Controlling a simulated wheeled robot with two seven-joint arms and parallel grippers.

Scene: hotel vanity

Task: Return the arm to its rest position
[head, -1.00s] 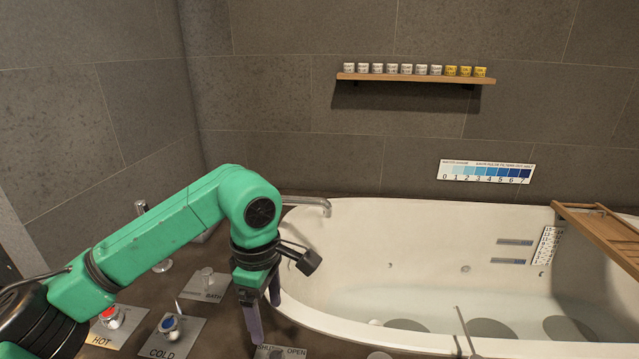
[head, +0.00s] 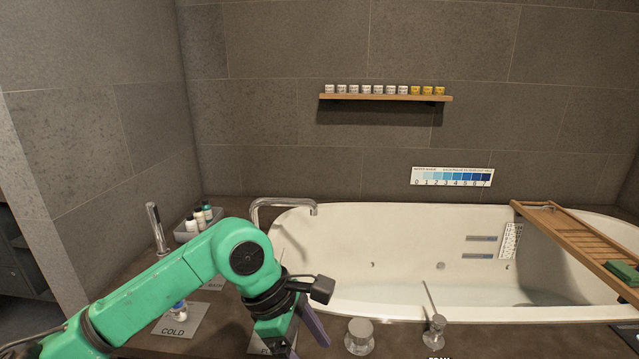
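My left arm, green with black joints, comes in from the lower left and bends down at its wrist. My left gripper (head: 304,338) points down over the dark counter (head: 230,335) in front of the tub. Its two dark purple fingers stand apart, and I see nothing between them. The fingertips are near the bottom edge of the picture. My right gripper is not in view.
The white bathtub (head: 400,225) holds some water and has a wooden tray (head: 560,235) across its right part. Metal knobs (head: 360,335) stand right of my gripper. A COLD plate (head: 172,330), a tap (head: 283,203) and a bottle caddy (head: 187,235) are at left.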

